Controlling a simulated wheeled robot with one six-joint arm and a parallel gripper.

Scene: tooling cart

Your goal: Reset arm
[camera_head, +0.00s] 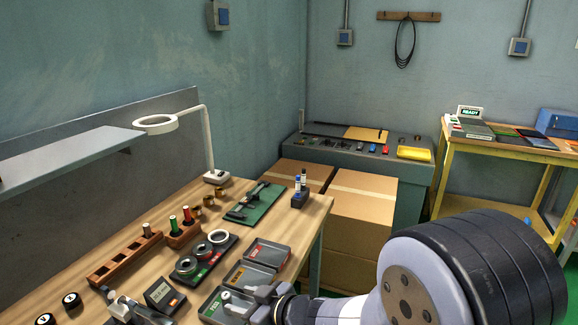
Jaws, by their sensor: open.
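My arm comes in from the lower right, its large dark-banded joint close to the camera. My gripper (262,303) is at the bottom middle, low over the right edge of the wooden bench (40,294). Its jaws look apart, with nothing seen held between them. It is beside the nearest grey tray (211,308), which holds a small white item. Part of the gripper is cut off by the bottom of the picture. I cannot tell whether it touches the tray.
More grey trays (268,252), a wooden rack (120,258), a ring lamp (204,140) and a green mat (256,203) crowd the bench. Cardboard boxes (362,208) stand beyond its right edge. A grey cabinet (414,185) and a yellow table (470,150) stand behind.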

